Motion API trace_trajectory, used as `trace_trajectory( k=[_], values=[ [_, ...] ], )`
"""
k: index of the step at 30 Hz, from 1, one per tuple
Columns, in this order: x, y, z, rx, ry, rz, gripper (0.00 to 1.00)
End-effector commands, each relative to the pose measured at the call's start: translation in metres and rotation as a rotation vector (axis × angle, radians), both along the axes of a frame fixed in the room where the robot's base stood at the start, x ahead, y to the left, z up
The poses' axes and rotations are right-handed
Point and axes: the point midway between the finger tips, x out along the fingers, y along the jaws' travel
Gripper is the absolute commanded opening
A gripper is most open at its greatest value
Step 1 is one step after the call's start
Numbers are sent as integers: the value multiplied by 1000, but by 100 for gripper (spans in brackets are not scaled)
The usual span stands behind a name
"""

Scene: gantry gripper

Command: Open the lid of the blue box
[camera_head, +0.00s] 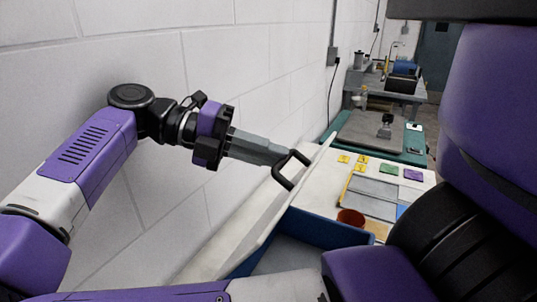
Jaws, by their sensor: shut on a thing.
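The blue box (312,229) is at the lower middle, partly hidden by my arm. Its pale lid (238,238) is raised and tilted steeply along the wall side, so the box's inside shows. A black handle (303,156) is on the lid's outer face. My gripper (280,156) comes in from the left and is shut on this handle. The exact contact of the fingertips is small in view.
A white block wall (240,70) runs close behind the lid and my arm. Beyond the box, a white tabletop (418,184) holds yellow, green and purple pieces, a grey tray (377,188) and a red-brown round thing (351,217). Further benches stand behind.

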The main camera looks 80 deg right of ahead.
Motion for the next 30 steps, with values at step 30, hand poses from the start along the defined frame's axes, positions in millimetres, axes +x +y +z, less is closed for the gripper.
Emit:
trace_trajectory(
  k=[30],
  values=[
    [1,-1,42,-2,-5,1,34]
  ],
)
